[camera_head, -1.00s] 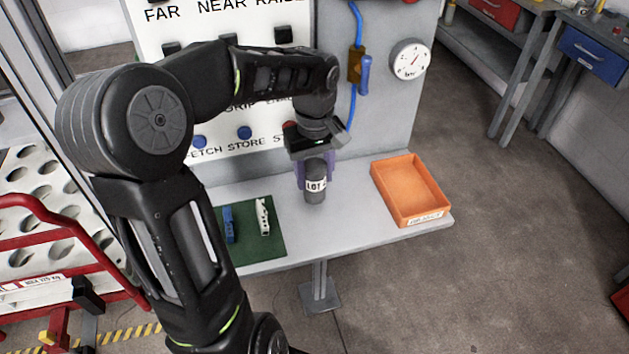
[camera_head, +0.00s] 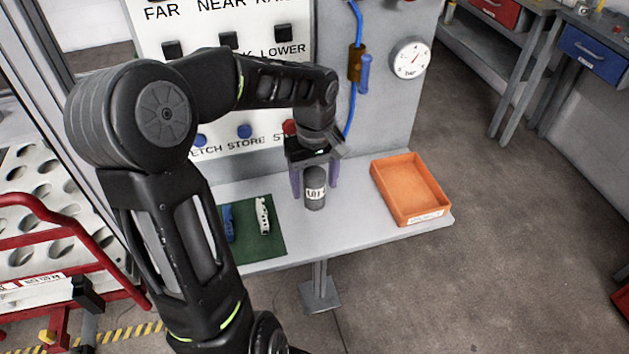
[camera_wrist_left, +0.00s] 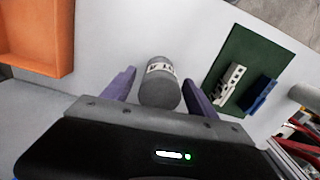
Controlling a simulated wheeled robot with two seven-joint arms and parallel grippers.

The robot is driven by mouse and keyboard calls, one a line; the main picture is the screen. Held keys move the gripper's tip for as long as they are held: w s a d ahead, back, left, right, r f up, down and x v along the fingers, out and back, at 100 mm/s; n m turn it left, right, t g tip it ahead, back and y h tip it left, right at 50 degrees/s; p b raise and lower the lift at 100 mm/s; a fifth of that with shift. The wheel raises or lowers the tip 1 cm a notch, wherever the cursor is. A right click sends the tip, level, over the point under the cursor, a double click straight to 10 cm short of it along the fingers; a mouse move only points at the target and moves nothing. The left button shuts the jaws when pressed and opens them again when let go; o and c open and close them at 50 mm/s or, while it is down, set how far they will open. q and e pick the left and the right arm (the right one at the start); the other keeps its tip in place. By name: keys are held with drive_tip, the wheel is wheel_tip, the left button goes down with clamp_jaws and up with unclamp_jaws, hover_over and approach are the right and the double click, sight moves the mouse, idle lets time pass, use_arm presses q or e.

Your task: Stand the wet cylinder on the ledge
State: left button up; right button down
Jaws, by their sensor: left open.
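A dark grey cylinder (camera_head: 315,189) with a white lettered label stands upright on the light grey ledge (camera_head: 345,205). Whether it is wet cannot be told. My left gripper (camera_head: 314,188) is open, its purple fingers on either side of the cylinder with gaps showing. In the left wrist view the cylinder (camera_wrist_left: 160,88) sits between the spread fingers (camera_wrist_left: 160,90), apart from both. My right gripper is not in view.
An orange tray (camera_head: 432,212) is on the ledge at the right. A green mat (camera_head: 275,243) with a blue part (camera_head: 228,222) and a white part (camera_head: 263,216) lies at the left. A lettered panel with buttons (camera_head: 245,131) stands behind. The ledge's front edge is close.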

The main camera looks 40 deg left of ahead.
use_arm(q)
drive_tip(key=shift+r, duration=0.1)
wheel_tip(320, 180, up, 12)
drive_tip(key=shift+r, duration=0.1)
idle(0.4)
idle(0.9)
